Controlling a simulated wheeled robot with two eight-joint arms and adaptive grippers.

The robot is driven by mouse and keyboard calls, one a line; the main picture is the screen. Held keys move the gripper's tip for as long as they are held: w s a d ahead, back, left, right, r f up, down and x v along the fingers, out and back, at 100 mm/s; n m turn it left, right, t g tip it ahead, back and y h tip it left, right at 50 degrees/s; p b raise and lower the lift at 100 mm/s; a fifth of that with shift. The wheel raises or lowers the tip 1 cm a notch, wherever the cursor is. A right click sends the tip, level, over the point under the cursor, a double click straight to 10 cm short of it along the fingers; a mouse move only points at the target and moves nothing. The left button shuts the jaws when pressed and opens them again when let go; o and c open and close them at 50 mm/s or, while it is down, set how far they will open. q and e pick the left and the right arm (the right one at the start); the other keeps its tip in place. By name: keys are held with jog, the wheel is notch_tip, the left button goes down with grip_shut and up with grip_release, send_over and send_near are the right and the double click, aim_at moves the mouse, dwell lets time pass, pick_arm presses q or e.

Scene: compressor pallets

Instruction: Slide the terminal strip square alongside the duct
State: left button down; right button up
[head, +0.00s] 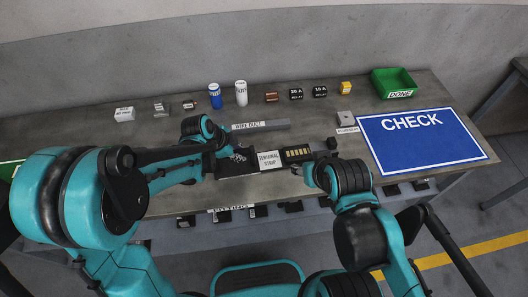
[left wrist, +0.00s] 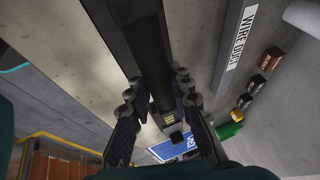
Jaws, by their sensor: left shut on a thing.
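The terminal strip (head: 297,153) is a dark bar with gold contacts and a white label, lying in the middle of the table. The grey wire duct (head: 275,125) lies behind it, with a gap between them. The two look roughly parallel; I cannot tell if they are exactly square. My left gripper (head: 240,156) is at the strip's left part. In the left wrist view its fingers (left wrist: 158,100) are shut on the strip (left wrist: 153,55), and the duct (left wrist: 236,45) runs to the right. My right gripper (head: 314,174) is near the strip's right end; its fingers are unclear.
The blue CHECK mat (head: 420,145) and green DONE bin (head: 394,82) are at the right. Several small parts, including a blue cylinder (head: 215,96) and white cylinder (head: 241,93), line the back.

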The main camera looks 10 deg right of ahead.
pick_arm(q)
jog(key=shift+w+a+f, duration=0.1)
jog(key=shift+w+a, duration=0.05)
jog(key=shift+a, duration=1.45)
jog(key=shift+w+a+f, duration=0.1)
jog(key=shift+a, duration=1.5)
jog(key=c, duration=1.3)
grip_release()
jog(key=shift+w, duration=0.15)
jog(key=shift+r, duration=0.2)
jog(key=v, duration=1.1)
jog(key=shift+a+r, duration=0.2)
jog(key=shift+r, duration=0.15)
jog(key=s+a+n+t+y, duration=0.1)
jog(key=s+a+n, duration=0.1)
jog(key=s+n, duration=0.2)
jog(key=s+a+r+n+t+y, duration=0.1)
jog(key=s+a+n+y, duration=0.1)
jog(key=s+n, duration=0.3)
jog(key=s+a+r+n+t+y, duration=0.1)
jog(key=s+a+n+t, duration=0.1)
jog(key=s+n, duration=0.3)
jog(key=shift+a+n, duration=0.25)
jog(key=shift+n, duration=0.8)
jog(key=shift+a+n, duration=0.25)
jog(key=shift+n, duration=0.8)
